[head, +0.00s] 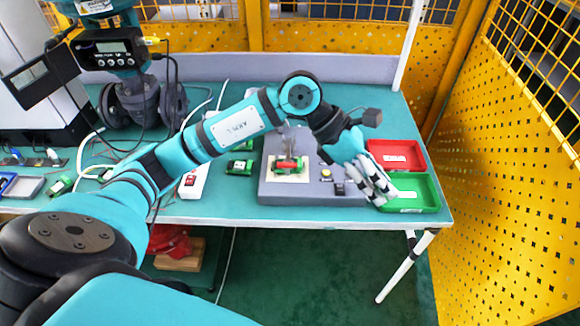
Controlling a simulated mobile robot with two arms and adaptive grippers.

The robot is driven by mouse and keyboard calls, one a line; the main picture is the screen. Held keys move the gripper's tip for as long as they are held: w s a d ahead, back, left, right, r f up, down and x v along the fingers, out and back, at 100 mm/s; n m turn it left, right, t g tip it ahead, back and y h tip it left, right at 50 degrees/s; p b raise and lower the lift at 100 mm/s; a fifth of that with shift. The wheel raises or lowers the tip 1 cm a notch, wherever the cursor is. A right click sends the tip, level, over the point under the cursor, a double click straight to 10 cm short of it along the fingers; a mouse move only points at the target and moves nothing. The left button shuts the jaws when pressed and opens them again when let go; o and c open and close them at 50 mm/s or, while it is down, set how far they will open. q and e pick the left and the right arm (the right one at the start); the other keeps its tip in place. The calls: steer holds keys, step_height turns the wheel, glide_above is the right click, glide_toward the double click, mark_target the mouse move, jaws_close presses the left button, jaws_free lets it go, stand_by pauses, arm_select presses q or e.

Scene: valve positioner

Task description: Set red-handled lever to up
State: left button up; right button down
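A grey box (272,190) stands on the teal table. On its left part is a pale square plate with a small device that has a red, bar-like piece (288,163) and green ends; this looks like the red-handled lever, but its up or down position is too small to tell. My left gripper (378,184) has pale fingers with dark bands and hangs over the right end of the box, beside the green tray. It is to the right of the red piece and apart from it. Its finger gap is unclear. My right gripper is not in view.
A red tray (397,153) and a green tray (432,190) stand at the table's right end. A white power strip (194,180) and small green boards lie left of the box. A large valve with a display (112,50) stands at the back left. Yellow perforated panels enclose the right side.

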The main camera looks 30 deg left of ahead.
arm_select(q)
steer(key=w+a+y, duration=0.3)
steer(key=a+y, duration=0.4)
steer(key=a, duration=0.5)
steer(key=y, duration=0.4)
glide_toward(289, 164)
steer(key=shift+n+t, duration=0.3)
steer(key=shift+n, duration=0.1)
steer(key=f+p, duration=0.1)
steer(key=f, duration=0.2)
steer(key=f+p, duration=0.1)
steer(key=f, duration=0.2)
steer(key=a+f+p, duration=0.1)
steer(key=f, duration=0.2)
steer(key=shift+w+f, duration=0.5)
steer(key=shift+f, duration=0.3)
steer(key=shift+c, duration=0.2)
steer(key=shift+a, duration=0.1)
jaws_close()
steer(key=shift+r, duration=0.1)
